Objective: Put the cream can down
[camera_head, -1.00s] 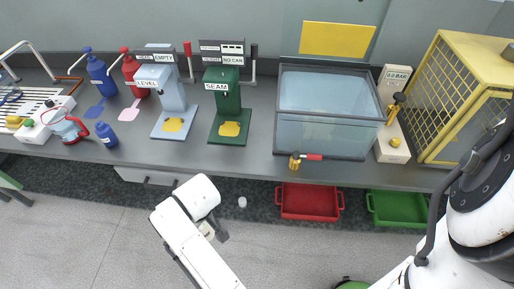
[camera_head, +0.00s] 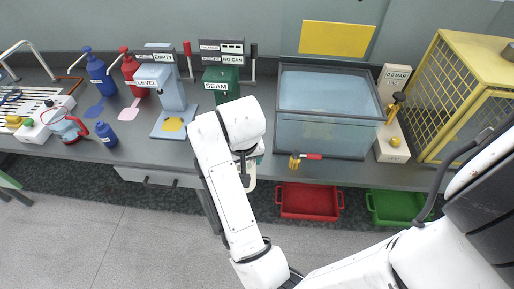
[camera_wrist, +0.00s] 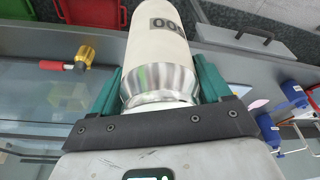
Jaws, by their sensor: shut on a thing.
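In the wrist view, the cream can (camera_wrist: 157,38) lies between the two green fingers of my gripper (camera_wrist: 160,84). It has a cream body, a bare silver tapered end towards the palm, and a dark label reading "00" with the rest cut off. My gripper is shut on it. In the head view, my white arm hides most of the gripper and can, at the counter's front edge before the green SEAM machine (camera_head: 220,84).
The grey counter (camera_head: 190,170) holds the pale blue LEVEL machine (camera_head: 163,85) on the left and a water tank (camera_head: 325,135) on the right. Red (camera_head: 308,202) and green (camera_head: 398,207) trays lie below.

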